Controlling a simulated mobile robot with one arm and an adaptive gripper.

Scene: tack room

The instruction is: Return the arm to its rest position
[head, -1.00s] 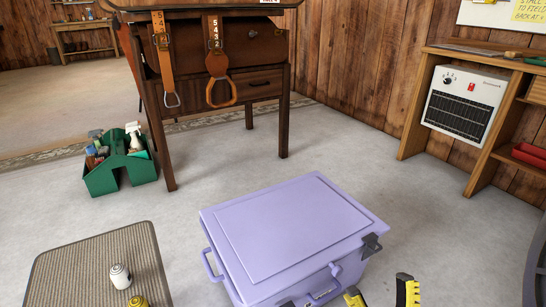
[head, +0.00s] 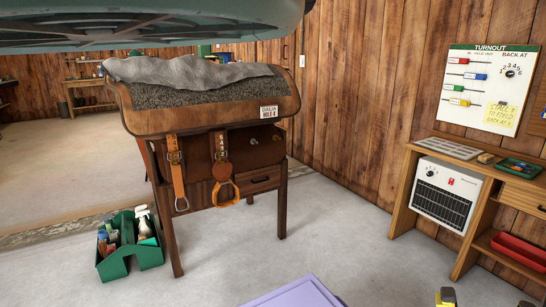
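My gripper (head: 446,297) shows only as a yellow-and-black finger part at the bottom edge of the head view, right of centre. The rest of it is cut off by the frame, so I cannot see whether its fingers are apart or whether anything is between them. It is right of the lilac box (head: 295,293), whose lid corner shows at the bottom edge.
A wooden saddle stand (head: 150,122) with hanging straps stands left of centre, a green tote (head: 115,268) beside it. A workbench (head: 403,190) with a white heater (head: 440,208) stands right. A large teal ribbed thing (head: 150,35) hangs into the top. Floor between stand and bench is clear.

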